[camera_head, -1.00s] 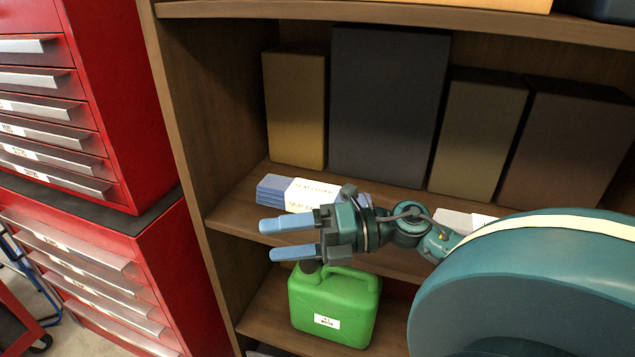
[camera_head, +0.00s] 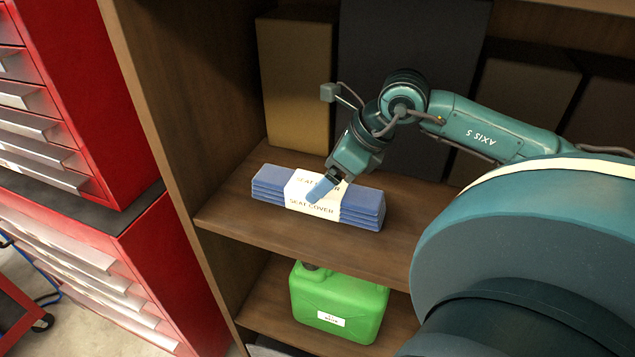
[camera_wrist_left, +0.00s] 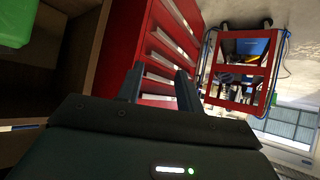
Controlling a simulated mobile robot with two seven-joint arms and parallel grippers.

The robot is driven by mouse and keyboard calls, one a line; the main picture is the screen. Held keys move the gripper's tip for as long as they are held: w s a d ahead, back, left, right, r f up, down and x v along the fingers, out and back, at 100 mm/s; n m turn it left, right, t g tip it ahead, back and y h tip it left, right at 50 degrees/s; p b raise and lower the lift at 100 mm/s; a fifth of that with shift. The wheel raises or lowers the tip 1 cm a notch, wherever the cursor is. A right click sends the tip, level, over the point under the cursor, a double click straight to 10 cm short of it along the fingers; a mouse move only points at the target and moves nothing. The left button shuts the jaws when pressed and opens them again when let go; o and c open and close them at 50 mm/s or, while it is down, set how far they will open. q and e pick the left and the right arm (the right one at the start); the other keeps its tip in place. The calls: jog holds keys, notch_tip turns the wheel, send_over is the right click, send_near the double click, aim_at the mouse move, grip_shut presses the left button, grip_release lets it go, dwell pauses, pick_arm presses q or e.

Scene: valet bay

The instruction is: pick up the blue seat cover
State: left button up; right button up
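The blue seat cover (camera_head: 361,201) is a folded stack with a white paper band printed "SEAT COVER". It lies on the middle shelf (camera_head: 240,214) in the head view. My right gripper (camera_head: 320,190) comes in from the right and points down over the white band. One blue fingertip shows in front of the band; the other finger is hidden, and I cannot tell whether it touches the cover. My left gripper (camera_wrist_left: 158,82) shows only in the left wrist view, with its two fingers apart and nothing between them.
Boxes, including a tan one (camera_head: 296,85), stand behind the cover. A green canister (camera_head: 338,304) is on the shelf below. A red drawer cabinet (camera_head: 75,110) stands left of the shelving. The left wrist view shows a loaded red cart (camera_wrist_left: 240,68).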

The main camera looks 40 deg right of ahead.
jog(key=shift+x, duration=1.1)
jog(key=f, duration=0.1)
jog(key=w+f+b, duration=0.1)
jog(key=f+b, duration=0.1)
jog(key=shift+w+f, duration=0.3)
jog(key=shift+w, duration=0.05)
jog(key=shift+w+a+f+b, duration=0.1)
jog(key=shift+f+b, duration=0.1)
jog(key=shift+b, duration=0.65)
jog(key=shift+w+f+b, duration=0.1)
jog(key=shift+b, duration=0.25)
pick_arm(q)
jog(key=shift+w+d+f+m+t+h, duration=0.15)
jog(key=shift+w+d+t+h, duration=0.1)
jog(key=shift+d, duration=0.3)
jog(key=shift+w+d+f+m+t+h, duration=0.15)
jog(key=shift+w+d+h, duration=0.1)
jog(key=shift+d, duration=0.25)
pick_arm(e)
jog(key=c, duration=0.3)
pick_arm(q)
jog(key=shift+a+f, duration=0.15)
pick_arm(e)
jog(key=c, duration=0.9)
